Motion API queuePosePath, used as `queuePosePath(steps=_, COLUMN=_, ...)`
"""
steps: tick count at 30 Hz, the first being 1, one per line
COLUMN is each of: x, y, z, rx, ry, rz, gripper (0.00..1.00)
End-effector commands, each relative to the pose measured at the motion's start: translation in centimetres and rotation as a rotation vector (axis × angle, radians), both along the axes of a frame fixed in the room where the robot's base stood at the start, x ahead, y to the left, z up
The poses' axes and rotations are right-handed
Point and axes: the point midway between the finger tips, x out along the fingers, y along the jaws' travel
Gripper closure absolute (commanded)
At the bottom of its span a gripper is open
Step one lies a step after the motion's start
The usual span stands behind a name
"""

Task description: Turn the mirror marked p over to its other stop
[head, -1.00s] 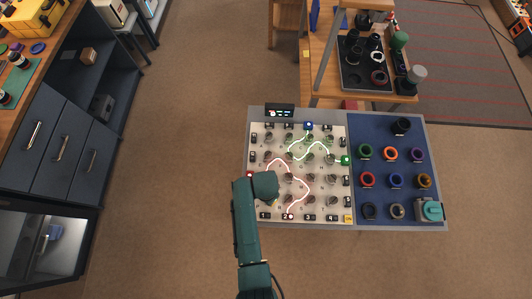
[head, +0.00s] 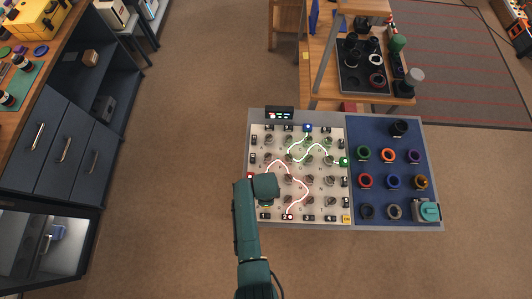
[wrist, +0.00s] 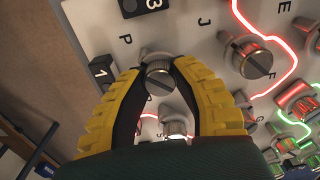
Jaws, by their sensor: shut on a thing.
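The mirror marked p (wrist: 158,80) is a small grey round knob on the pale board (wrist: 195,25), with the letter P printed beside it. In the wrist view my gripper (wrist: 159,70) has its two yellow fingers closed around this knob, one on each side. In the head view my gripper's end (head: 265,186) is over the lower left of the pale board, and my arm hides the mirror there.
Neighbouring mirror knobs (wrist: 250,58) stand close by, with lit red and green paths on the board. A blue tray (head: 378,134) of coloured rings adjoins the board on the right. A small black display (head: 279,114) stands at the board's back edge.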

Motion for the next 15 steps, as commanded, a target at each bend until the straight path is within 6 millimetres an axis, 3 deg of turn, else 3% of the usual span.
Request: queuePosePath(steps=15, x=-0.08, y=0.0, z=-0.11, rx=0.0, ry=0.001, rz=-0.058, gripper=1.0)
